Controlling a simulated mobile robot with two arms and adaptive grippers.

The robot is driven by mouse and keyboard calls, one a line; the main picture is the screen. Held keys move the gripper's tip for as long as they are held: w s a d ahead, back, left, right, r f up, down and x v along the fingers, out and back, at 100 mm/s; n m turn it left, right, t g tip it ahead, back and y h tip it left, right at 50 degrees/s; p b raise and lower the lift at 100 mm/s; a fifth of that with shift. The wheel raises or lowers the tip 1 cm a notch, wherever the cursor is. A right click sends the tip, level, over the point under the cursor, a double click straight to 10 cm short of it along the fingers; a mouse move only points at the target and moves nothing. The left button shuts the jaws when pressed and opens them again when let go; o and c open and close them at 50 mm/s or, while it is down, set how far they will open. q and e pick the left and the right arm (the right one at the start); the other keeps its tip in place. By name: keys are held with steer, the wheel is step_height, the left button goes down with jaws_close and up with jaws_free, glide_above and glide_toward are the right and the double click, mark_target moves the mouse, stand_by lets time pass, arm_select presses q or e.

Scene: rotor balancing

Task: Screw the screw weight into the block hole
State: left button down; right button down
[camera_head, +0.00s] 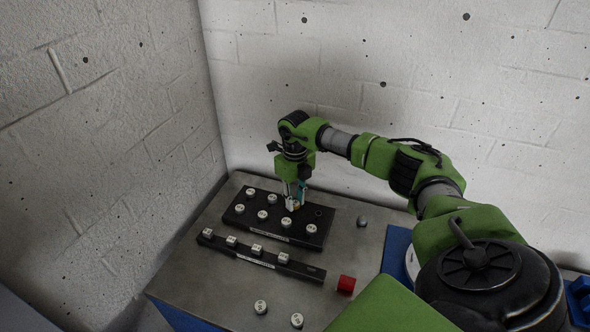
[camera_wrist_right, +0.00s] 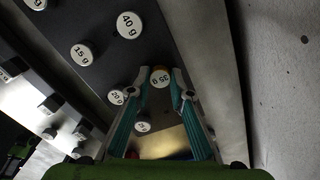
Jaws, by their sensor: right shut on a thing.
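The black block (camera_head: 262,232) lies on the metal table and carries several round white-topped screw weights. My right gripper (camera_head: 293,203) points down at the block's back right part, beside an open dark hole (camera_head: 318,213). It is shut on a screw weight (camera_wrist_right: 160,77) that reads 35 g in the right wrist view, held between the teal fingertips (camera_wrist_right: 160,84). Weights reading 40 g (camera_wrist_right: 129,25) and 15 g (camera_wrist_right: 81,54) sit nearby. Whether the held weight's thread is in a hole is hidden. My left gripper is not in view.
A narrow black bar (camera_head: 310,271) with several small weights lies in front of the block. A red cylinder (camera_head: 346,284) and two loose weights (camera_head: 260,307) stand near the table's front. A small grey knob (camera_head: 361,221) is right of the block. Walls close off the back and left.

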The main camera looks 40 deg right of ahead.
steer(key=m+p, duration=0.1)
steer(key=m, duration=0.2)
steer(key=shift+s+a+m+p, duration=0.1)
steer(key=shift+a+m+p, duration=0.05)
steer(key=shift+m+p, duration=0.25)
steer(key=m+p, duration=0.1)
steer(key=m, duration=0.3)
steer(key=shift+p, duration=0.3)
steer(key=m+p, duration=0.2)
steer(key=m, duration=0.1)
steer(key=shift+m, duration=0.4)
steer(key=m+p, duration=0.2)
steer(key=m, duration=0.2)
steer(key=c, duration=2.2)
jaws_free()
steer(key=shift+f+m, duration=0.15)
steer(key=shift+m, duration=0.35)
steer(key=shift+c, duration=0.2)
steer(key=o, duration=0.5)
steer(key=shift+f, duration=0.1)
steer(key=shift+c, duration=0.8)
